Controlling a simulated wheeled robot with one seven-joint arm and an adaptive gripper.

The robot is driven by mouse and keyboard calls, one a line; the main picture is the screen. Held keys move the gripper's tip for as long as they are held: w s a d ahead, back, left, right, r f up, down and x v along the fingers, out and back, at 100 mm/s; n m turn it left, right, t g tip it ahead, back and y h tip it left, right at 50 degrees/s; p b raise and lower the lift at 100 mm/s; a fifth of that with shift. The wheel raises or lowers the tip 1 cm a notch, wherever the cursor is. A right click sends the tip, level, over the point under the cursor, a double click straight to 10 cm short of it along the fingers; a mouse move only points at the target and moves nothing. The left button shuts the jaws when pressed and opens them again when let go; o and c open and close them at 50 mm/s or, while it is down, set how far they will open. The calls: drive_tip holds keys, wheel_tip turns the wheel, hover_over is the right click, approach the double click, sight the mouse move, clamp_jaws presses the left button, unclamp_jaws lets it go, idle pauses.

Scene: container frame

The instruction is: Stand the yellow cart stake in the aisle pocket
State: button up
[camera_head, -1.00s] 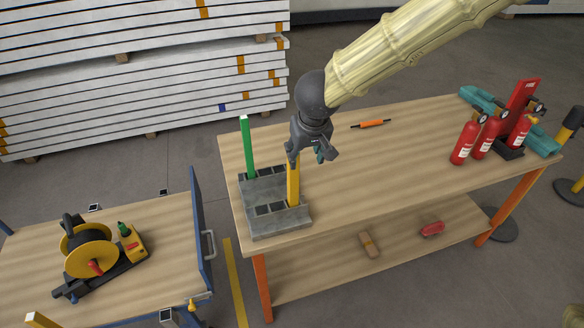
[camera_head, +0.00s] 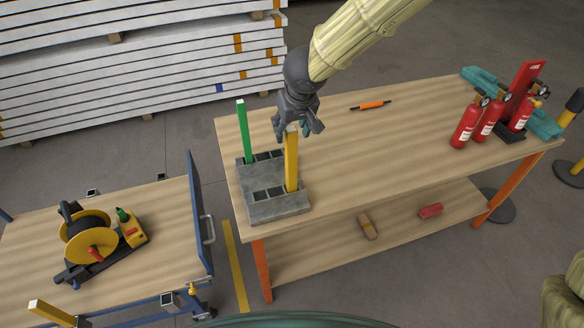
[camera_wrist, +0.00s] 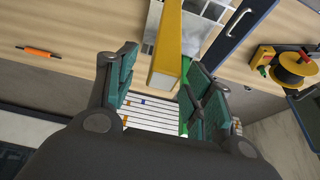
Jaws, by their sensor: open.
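The yellow stake (camera_head: 291,163) stands upright in the front right of a grey slotted block (camera_head: 277,208) on the wooden bench. My gripper (camera_head: 297,130) is open at the stake's top. In the wrist view the stake (camera_wrist: 169,42) reaches between the two spread fingers (camera_wrist: 163,90), with gaps on both sides; I see no grip on it. A green stake (camera_head: 244,132) stands at the block's back left. The blue-framed cart at left has small square pockets, one at its front edge (camera_head: 170,299) and others at its far edge (camera_head: 163,177). I cannot tell which is the aisle one.
The cart carries a yellow cable reel (camera_head: 88,240), a blue end panel (camera_head: 200,215) and another yellow post (camera_head: 50,312) at the front left. Red extinguishers (camera_head: 487,120) stand at the bench's right; an orange tool (camera_head: 371,105) lies at its back. The bench middle is clear.

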drive_tip(key=shift+f, duration=0.45)
drive_tip(key=shift+x, duration=1.95)
drive_tip(key=shift+c, duration=0.2)
clamp_jaws()
